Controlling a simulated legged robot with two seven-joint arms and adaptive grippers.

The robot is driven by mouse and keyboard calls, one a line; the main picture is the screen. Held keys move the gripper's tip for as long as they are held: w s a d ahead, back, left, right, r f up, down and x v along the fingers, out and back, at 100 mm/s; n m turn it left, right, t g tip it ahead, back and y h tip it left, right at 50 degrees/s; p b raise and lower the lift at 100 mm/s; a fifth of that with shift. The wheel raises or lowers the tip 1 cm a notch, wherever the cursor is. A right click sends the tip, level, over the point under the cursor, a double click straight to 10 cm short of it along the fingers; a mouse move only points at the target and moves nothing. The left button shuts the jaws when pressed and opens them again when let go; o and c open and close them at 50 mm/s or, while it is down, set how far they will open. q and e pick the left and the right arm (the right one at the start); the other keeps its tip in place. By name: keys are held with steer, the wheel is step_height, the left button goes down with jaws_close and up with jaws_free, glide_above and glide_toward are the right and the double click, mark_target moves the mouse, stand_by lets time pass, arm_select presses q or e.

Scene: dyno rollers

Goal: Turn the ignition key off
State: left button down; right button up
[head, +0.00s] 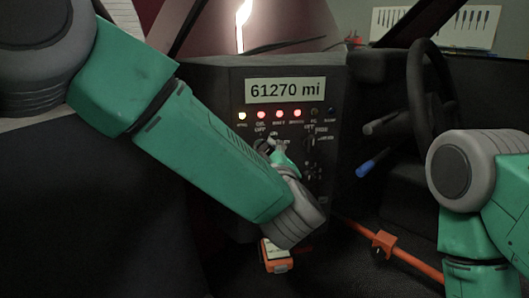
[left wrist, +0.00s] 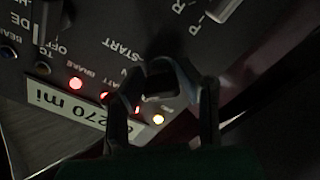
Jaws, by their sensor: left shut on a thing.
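The dark ignition key (left wrist: 158,84) sits in the dashboard panel (left wrist: 112,22), beside the word START in the left wrist view. My left gripper (left wrist: 160,74) is shut on the key, with a finger on either side of it. In the head view my left gripper (head: 268,146) reaches the panel just below the row of lights, and it hides most of the key there. Several panel lights (head: 279,115) glow, one whitish and the others red. The display (head: 286,89) reads 61270 mi. My right arm shows at the right edge, but its gripper is out of view.
A dark steering wheel (head: 432,95) and a blue-tipped lever (head: 366,168) stand right of the panel. An orange bar (head: 405,257) runs below it. An orange-and-white box (head: 276,258) is under the panel. Other knobs and labels surround the key closely.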

arm_select(q)
steer(key=shift+w+a+r+y, duration=0.15)
steer(key=shift+a+r+y, duration=0.05)
steer(key=shift+r+y, duration=0.1)
arm_select(e)
steer(key=shift+d, duration=0.15)
arm_select(q)
steer(key=shift+a+n, duration=0.1)
steer(key=shift+n, duration=0.5)
steer(key=n, duration=0.3)
steer(key=shift+n, duration=0.3)
steer(key=shift+a+n, duration=0.1)
steer(key=shift+n, duration=2.1)
arm_select(e)
steer(key=shift+f, duration=0.3)
arm_select(q)
steer(key=shift+f, duration=0.1)
steer(key=c, duration=1.3)
jaws_free()
steer(key=shift+c, duration=0.2)
steer(key=shift+o, duration=0.7)
steer(key=shift+a, duration=0.2)
arm_select(e)
steer(key=shift+a+r, duration=0.1)
steer(key=shift+a, duration=0.15)
